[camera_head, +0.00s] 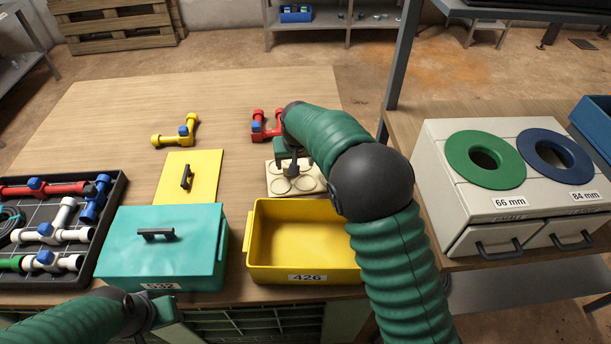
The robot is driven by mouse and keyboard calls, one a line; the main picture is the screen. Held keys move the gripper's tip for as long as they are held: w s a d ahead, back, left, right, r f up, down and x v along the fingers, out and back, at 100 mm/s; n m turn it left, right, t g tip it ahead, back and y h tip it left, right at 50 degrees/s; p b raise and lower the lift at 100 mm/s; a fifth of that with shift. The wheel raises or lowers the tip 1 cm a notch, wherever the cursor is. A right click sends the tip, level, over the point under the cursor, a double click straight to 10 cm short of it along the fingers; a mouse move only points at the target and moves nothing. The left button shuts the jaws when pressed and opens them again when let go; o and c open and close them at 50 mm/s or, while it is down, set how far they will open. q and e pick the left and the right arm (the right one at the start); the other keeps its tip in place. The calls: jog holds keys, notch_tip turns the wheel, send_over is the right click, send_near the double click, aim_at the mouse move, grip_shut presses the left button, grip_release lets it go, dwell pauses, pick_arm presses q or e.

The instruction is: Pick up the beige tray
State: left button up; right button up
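The beige tray (308,190), with round recesses in its top, lies on the wooden table behind the yellow bin (301,265). Its right part is hidden by my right arm. My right gripper (289,163) is over the tray's back left part; whether it touches the tray, and whether its fingers are open or shut, I cannot tell. My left gripper (170,325) is low at the front edge, before the teal box (165,245), well away from the tray. Its fingers are mostly cut off by the frame.
A yellow lid (187,170) with a black handle lies left of the tray. Yellow (177,133) and red (264,127) pipe fittings lie behind. A black crate (78,273) of fittings is at left. A white cabinet (458,190) with green and blue rings stands right. The table's back left is clear.

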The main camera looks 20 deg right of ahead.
aim_at(304, 170)
jog(key=x, duration=0.2)
jog(key=a+x, duration=0.1)
jog(key=x, duration=0.1)
jog(key=shift+w+f+b, duration=0.1)
jog(key=shift+b, duration=0.25)
jog(key=shift+a, duration=0.45)
jog(key=shift+d, duration=0.25)
jog(key=c, duration=0.4)
jog(key=shift+d, duration=0.35)
jog(key=c, duration=0.4)
jog(key=shift+a, duration=0.1)
jog(key=c, duration=0.5)
jog(key=shift+a, duration=0.1)
jog(key=shift+c, duration=1.1)
pick_arm(q)
jog(key=shift+a+f, duration=0.5)
jog(key=shift+f, duration=0.1)
pick_arm(e)
jog(key=shift+a, duration=0.15)
